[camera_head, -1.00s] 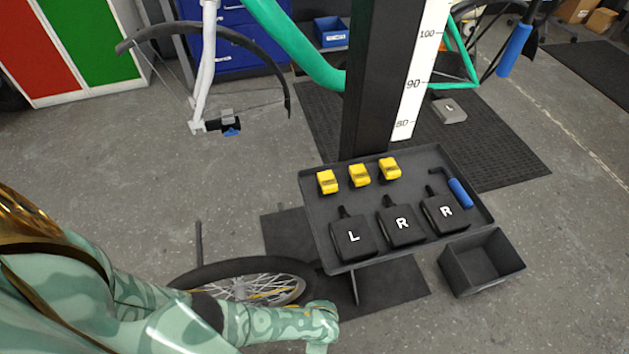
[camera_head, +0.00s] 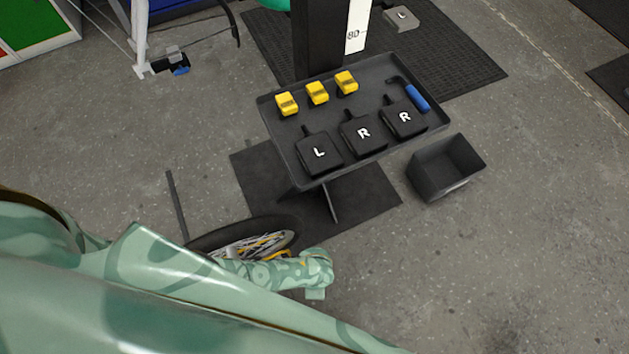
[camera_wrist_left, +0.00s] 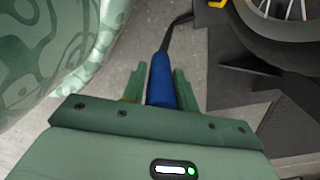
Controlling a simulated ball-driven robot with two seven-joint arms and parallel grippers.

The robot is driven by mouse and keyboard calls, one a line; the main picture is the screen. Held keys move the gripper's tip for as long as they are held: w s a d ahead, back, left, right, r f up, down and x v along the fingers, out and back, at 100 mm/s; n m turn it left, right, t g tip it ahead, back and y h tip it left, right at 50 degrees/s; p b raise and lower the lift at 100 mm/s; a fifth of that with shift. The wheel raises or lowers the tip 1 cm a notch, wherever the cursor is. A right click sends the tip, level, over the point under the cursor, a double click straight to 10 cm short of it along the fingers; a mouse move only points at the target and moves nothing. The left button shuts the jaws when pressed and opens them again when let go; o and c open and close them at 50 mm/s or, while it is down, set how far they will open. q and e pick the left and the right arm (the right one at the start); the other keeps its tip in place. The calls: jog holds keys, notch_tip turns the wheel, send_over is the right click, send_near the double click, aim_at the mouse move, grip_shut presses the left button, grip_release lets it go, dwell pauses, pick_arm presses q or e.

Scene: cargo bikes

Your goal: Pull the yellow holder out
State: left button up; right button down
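In the left wrist view my left gripper (camera_wrist_left: 158,72) has a blue handle (camera_wrist_left: 160,85) between its fingers; a bent dark rod extends from the handle's far end. A yellow part (camera_head: 272,253) shows at the wheel in the head view, partly behind my arm. A small yellow piece (camera_wrist_left: 217,3) also shows at the top edge of the wrist view. I cannot tell whether either is the holder. Three yellow blocks (camera_head: 317,92) stand in a row on the grey tray (camera_head: 270,118). My right gripper is not in view.
The wheel (camera_head: 215,236) stands below the tray, beside a dark mat (camera_head: 262,180). The tray also carries black boxes marked L and R (camera_head: 363,133) and a blue-handled tool (camera_head: 417,97). An empty dark bin (camera_head: 427,182) is on the right. Open floor (camera_head: 540,220) lies beyond it.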

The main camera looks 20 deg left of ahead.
pick_arm(q)
jog(key=shift+o, duration=1.2)
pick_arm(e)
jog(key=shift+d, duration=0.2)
pick_arm(q)
jog(key=shift+w+r+p, duration=0.1)
jog(key=shift+r+p, duration=0.2)
jog(key=shift+r, duration=0.05)
notch_tip(320, 180, up, 16)
jog(key=p, duration=1.2)
jog(key=shift+f, duration=0.2)
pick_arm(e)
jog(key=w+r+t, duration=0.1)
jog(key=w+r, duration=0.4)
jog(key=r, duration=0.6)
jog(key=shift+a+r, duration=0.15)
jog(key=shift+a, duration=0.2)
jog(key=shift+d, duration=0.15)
